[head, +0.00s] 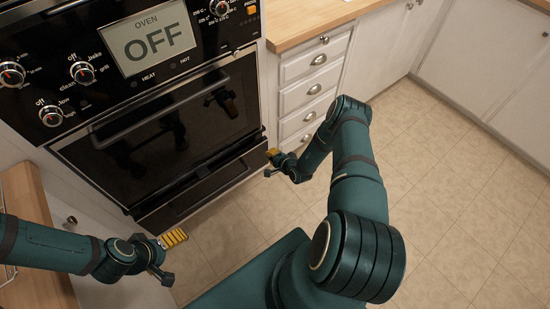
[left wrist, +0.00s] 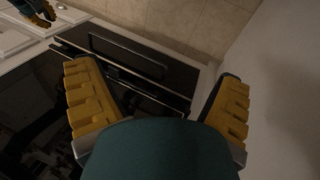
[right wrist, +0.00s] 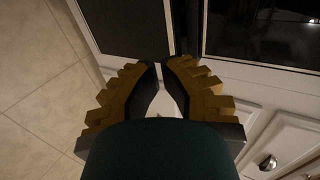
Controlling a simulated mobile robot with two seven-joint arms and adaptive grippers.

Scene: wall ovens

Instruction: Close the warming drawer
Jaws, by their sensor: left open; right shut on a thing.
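The warming drawer (head: 208,188) is the low dark front beneath the oven door. It appears to stand out a little from the oven body. In the left wrist view its dark front (left wrist: 158,92) lies between and beyond my left fingers. My right gripper (head: 270,153) is at the drawer's right end. In the right wrist view my right gripper (right wrist: 165,66) has its yellow fingers nearly together, tips at the corner of a dark, light-edged panel (right wrist: 130,25); the grip itself is mostly hidden. My left gripper (head: 168,258) is open and empty, near the drawer's left end.
The oven door (head: 175,120) with its long handle is shut above the drawer. The oven display (head: 147,38) reads OFF. White cabinet drawers (head: 312,90) stand to the right. A wooden counter (head: 25,195) is at the left. The tiled floor (head: 450,190) is clear to the right.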

